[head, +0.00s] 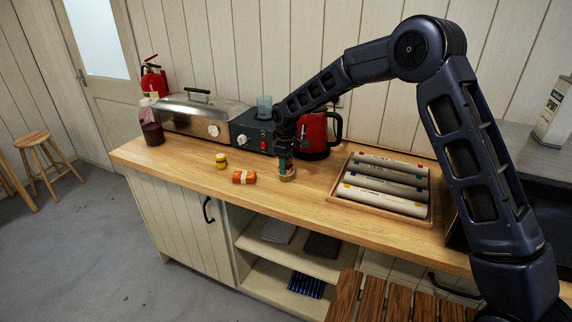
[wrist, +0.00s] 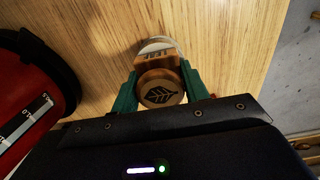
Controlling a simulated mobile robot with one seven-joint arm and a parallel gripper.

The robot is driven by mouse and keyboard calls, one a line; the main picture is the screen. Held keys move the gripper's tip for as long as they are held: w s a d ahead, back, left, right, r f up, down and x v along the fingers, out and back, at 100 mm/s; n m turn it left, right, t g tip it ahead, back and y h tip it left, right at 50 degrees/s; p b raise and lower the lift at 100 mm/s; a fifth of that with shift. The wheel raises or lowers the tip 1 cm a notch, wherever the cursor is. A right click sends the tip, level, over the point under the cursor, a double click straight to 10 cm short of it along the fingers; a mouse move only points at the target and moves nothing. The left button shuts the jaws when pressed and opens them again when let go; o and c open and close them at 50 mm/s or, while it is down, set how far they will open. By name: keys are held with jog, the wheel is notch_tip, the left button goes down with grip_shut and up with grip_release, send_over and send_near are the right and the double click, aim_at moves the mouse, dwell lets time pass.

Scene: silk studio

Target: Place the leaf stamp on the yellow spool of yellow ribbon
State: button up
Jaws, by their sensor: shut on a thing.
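My gripper (head: 285,160) is over the counter in front of the red kettle. In the wrist view its green fingers (wrist: 158,95) are shut on the leaf stamp (wrist: 159,92), a round wooden piece with a black leaf mark and a lettered block. A pale round rim (wrist: 157,43) shows just beyond the stamp; I cannot tell whether the two touch. The yellow spool (head: 221,161) stands on the counter left of my gripper in the head view, apart from it. The wrist view does not show the yellow spool.
An orange roll (head: 244,177) lies between the yellow spool and my gripper, nearer the front edge. The red kettle (head: 313,135) is close behind my gripper. A wooden tray (head: 335,194) of rolls is to the right. A dark bottle (head: 152,128) stands far left.

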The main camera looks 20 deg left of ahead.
jog(key=o, duration=1)
notch_tip(320, 180, up, 12)
dwell(0.3)
jog(key=shift+r, duration=0.1)
